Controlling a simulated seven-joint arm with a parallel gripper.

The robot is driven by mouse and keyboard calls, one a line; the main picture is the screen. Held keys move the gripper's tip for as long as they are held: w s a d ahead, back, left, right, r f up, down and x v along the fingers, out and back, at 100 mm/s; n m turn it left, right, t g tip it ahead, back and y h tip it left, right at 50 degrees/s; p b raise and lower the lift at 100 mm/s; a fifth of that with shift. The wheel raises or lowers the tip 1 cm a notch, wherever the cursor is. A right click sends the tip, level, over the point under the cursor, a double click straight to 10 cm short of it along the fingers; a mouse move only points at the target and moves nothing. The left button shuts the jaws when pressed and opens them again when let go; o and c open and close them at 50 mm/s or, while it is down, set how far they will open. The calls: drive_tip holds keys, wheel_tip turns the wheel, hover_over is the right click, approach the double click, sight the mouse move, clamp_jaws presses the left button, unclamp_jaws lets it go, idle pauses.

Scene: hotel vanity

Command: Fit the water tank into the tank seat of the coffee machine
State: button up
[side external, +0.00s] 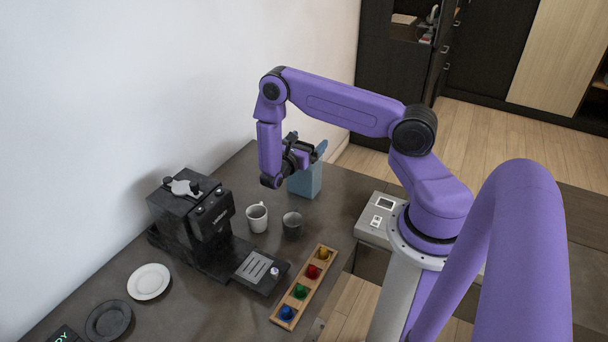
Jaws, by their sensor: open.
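The blue water tank (306,182) stands upright on the dark counter, behind the cups. My gripper (311,153) is open at the top of the tank, beside or around that raised part. I cannot tell whether the fingers touch it. My wrist and the gripper hide part of the tank's top and left side. The black coffee machine (183,224) stands against the wall to the left. I cannot make out its tank seat clearly.
A white mug (257,217) and a dark cup (292,225) stand between the tank and the machine's drip tray (257,267). A wooden rack (304,289) holds several coloured capsules. A white plate (149,281) and a dark plate (108,321) lie at the front left.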

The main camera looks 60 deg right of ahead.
drive_tip(key=c, duration=1.8)
drive_tip(key=shift+r, duration=0.15)
